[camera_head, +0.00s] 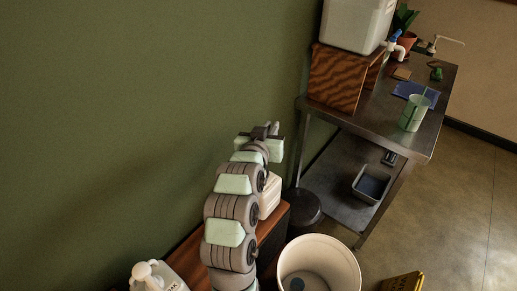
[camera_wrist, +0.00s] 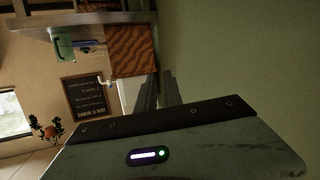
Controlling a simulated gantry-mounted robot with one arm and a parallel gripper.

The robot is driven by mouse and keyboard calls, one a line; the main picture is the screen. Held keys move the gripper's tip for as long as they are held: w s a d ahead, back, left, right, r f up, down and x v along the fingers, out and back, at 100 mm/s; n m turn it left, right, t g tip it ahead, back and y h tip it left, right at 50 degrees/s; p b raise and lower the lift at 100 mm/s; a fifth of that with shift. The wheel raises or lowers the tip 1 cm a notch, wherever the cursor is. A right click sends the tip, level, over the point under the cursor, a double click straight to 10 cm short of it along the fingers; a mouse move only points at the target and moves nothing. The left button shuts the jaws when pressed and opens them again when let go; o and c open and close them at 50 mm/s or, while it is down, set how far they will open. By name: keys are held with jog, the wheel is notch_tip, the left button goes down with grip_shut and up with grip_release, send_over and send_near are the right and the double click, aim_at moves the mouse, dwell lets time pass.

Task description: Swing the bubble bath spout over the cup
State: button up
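A pale green translucent cup (camera_head: 414,112) stands upright on the metal table near its front right corner. A green, cup-like shape (camera_wrist: 65,45) shows in the wrist view. A white jug with a pump head (camera_head: 152,276) stands at the bottom edge of the head view, cut off; its label is not readable. I cannot tell which one is the bubble bath. My gripper (camera_head: 270,130) is raised by the green wall, apart from table and cup. Its fingers (camera_wrist: 158,92) show dark and close together, with nothing visible between them.
A large white container (camera_head: 355,22) sits on a wooden stand (camera_head: 335,80) on the metal table (camera_head: 376,125). A blue cloth (camera_head: 418,94) and a potted plant (camera_head: 405,38) are there too. A grey tub (camera_head: 371,185) is on the lower shelf. A cream bucket (camera_head: 318,250) stands in front.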

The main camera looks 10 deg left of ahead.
jog(key=w+d+f+g+p, duration=0.1)
jog(key=w+d+f+m+g+y+p, duration=0.1)
jog(key=d+p, duration=0.1)
jog(key=w+d+f+g+p, duration=0.1)
jog(key=d+f+g, duration=0.1)
jog(key=shift+w+d+f+m+y+p, duration=0.1)
jog(key=shift+w+d+m+y+p, duration=0.1)
jog(key=shift+w+m+y+p, duration=0.1)
grip_shut()
jog(key=s+r+g+y+p, duration=0.4)
jog(key=s+g+y+p, duration=0.4)
jog(key=s+g+p, duration=0.3)
jog(key=w+a+f+p, duration=0.1)
jog(key=a+f, duration=0.2)
jog(key=f, duration=0.3)
jog(key=a+f+t+p, duration=0.1)
jog(key=a+f+p, duration=0.1)
jog(key=a+f, duration=0.2)
jog(key=shift+w+f, duration=0.4)
jog(key=shift+f, duration=0.6)
jog(key=shift+a, duration=0.1)
jog(key=shift+r, duration=0.1)
